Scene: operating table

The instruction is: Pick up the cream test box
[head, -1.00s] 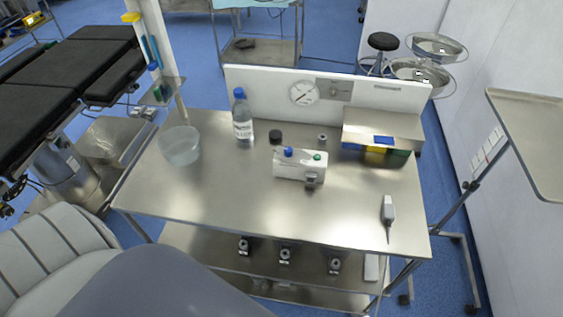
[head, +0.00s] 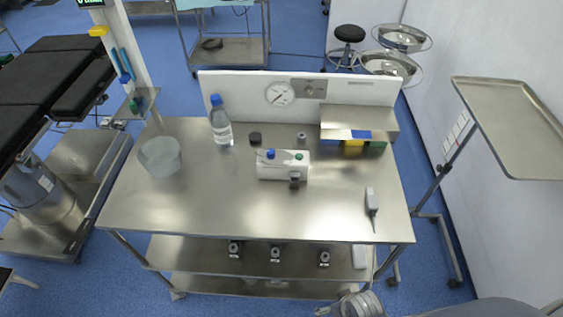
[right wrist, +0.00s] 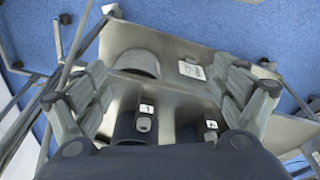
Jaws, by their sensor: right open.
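A small pale box (head: 360,256) stands at the right end of the cart's upper lower shelf, beside a dark device. The right wrist view shows a pale box with dark printing (right wrist: 192,70) lying on a metal surface; it appears to be the cream test box. My right gripper (right wrist: 160,85) is open and empty, its fingers spread left and right, with the box beyond them near the right finger. In the head view, part of my right gripper (head: 352,304) shows at the bottom edge, in front of the cart. My left gripper is not seen.
The steel cart (head: 240,215) carries a clear bowl (head: 160,158), a bottle (head: 221,125), a white device (head: 283,166) and a handheld probe (head: 371,198). Dark devices (head: 275,252) line its shelf. A tray stand (head: 515,125) is at right.

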